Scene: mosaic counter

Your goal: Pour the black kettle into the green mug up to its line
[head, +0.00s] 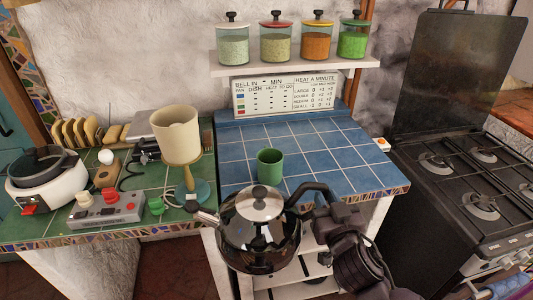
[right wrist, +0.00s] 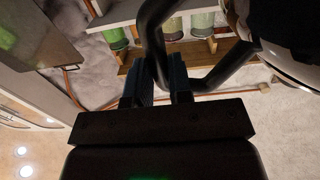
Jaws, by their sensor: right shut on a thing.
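The black kettle (head: 258,236) with a silver lid hangs in front of the blue tiled counter, its spout toward the left and its handle toward the right. My right gripper (head: 326,212) is shut on the kettle's black handle, which also shows between the fingers in the right wrist view (right wrist: 158,85). The kettle looks roughly upright; part of its body (right wrist: 285,40) shows at the upper right of the wrist view. The green mug (head: 270,167) stands upright on the blue tiles just behind the kettle. Its line and its inside level cannot be made out. My left gripper is not in view.
A lamp (head: 178,135) and a grey control box (head: 106,212) stand on the green tiled counter at left. A shelf (head: 290,66) with jars and a printed chart (head: 283,95) are behind. The stove (head: 465,175) is at right. Blue tiles (head: 340,160) right of the mug are clear.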

